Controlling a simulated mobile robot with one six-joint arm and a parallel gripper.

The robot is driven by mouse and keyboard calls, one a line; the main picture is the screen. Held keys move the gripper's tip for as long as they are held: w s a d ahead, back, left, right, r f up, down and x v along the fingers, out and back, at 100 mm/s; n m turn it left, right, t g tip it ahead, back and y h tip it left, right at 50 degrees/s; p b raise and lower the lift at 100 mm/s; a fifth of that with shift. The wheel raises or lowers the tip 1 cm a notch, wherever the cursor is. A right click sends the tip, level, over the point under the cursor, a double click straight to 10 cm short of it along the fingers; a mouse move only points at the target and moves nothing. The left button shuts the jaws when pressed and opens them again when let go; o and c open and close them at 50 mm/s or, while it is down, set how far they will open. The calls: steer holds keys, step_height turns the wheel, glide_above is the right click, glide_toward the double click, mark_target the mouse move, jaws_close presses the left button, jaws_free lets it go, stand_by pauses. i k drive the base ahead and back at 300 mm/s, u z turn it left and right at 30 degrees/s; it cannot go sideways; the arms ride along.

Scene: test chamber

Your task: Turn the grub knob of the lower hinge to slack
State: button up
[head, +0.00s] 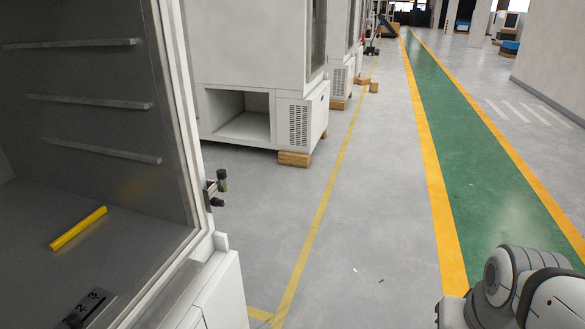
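A small metal hinge bracket (208,195) sits on the right edge of the open chamber's frame, at left of centre in the head view. A dark upright knob (222,180) stands at its upper right, and a smaller black knob (217,202) sits just below. I cannot tell which is the grub knob, whether this is the lower hinge, or how either is turned. Parts of my arm show at the lower right, well apart from the hinge. My gripper is not in view.
The chamber holds side rails (100,101) and a yellow bar (78,228) on its floor. A dark plate with numerals (88,308) lies at the lower left. Another white cabinet (250,50) stands behind on wooden blocks (294,159). Grey floor (350,215) is largely clear towards the green lane.

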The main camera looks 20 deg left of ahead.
mark_target(217, 202)
steer(key=u, duration=0.2)
steer(key=i, duration=0.85)
steer(key=u, duration=0.45)
steer(key=k, duration=0.9)
steer(key=u, duration=0.2)
steer(key=i, duration=0.9)
steer(key=z, duration=0.1)
